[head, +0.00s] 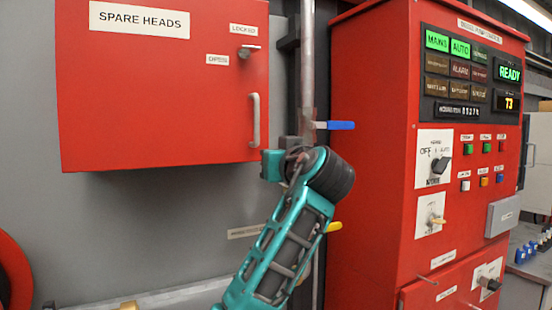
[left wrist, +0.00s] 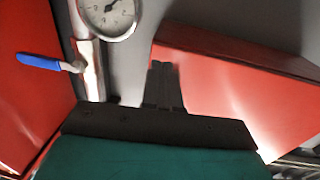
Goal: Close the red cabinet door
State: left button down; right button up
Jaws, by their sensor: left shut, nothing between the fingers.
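The red cabinet (head: 160,100) labelled SPARE HEADS hangs on the grey wall at the upper left of the head view. Its door carries a lock (head: 248,52) and a pale vertical handle (head: 255,120) near the right edge. I see no clear gap at the door. In the left wrist view red cabinet panels (left wrist: 235,95) fill the right side. My left gripper (left wrist: 163,68) is shut and empty, its fingertips in front of or against the cabinet's near edge; contact is unclear. In the head view my teal arm hides its fingers. My right gripper is not in view.
A vertical pipe (head: 307,60) with a blue-handled valve (head: 338,125) runs right of the cabinet; a gauge (left wrist: 108,12) shows in the left wrist view. A large red pump control panel (head: 375,90) stands to the right. Wall below the cabinet is mostly bare.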

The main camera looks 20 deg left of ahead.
pick_arm(q)
jog(key=w+d+b+v, duration=0.1)
jog(key=b+v, duration=0.1)
jog(key=v, duration=0.8)
jog(key=w+f+m+h, duration=0.2)
jog(key=f+m+h, duration=0.1)
jog(key=f, duration=0.7)
jog(key=w+f+m+h, duration=0.2)
jog(key=w+f+m, duration=0.1)
jog(key=f, duration=0.7)
jog(key=s+a+f+m+h, duration=0.1)
jog(key=s+f+m+h, duration=0.25)
jog(key=f, duration=1.25)
jog(key=s+a+f+g+h, duration=0.15)
jog(key=s+f+h, duration=0.25)
jog(key=s+f, duration=1)
jog(key=s+a+f+g, duration=0.1)
jog(key=s+a+f, duration=0.1)
jog(key=s+f, duration=0.6)
jog(key=s+m+h, duration=0.1)
jog(key=s, duration=0.2)
jog(key=shift+s+f+g, duration=0.2)
jog(key=shift+s+g, duration=0.15)
jog(key=shift+s, duration=0.05)
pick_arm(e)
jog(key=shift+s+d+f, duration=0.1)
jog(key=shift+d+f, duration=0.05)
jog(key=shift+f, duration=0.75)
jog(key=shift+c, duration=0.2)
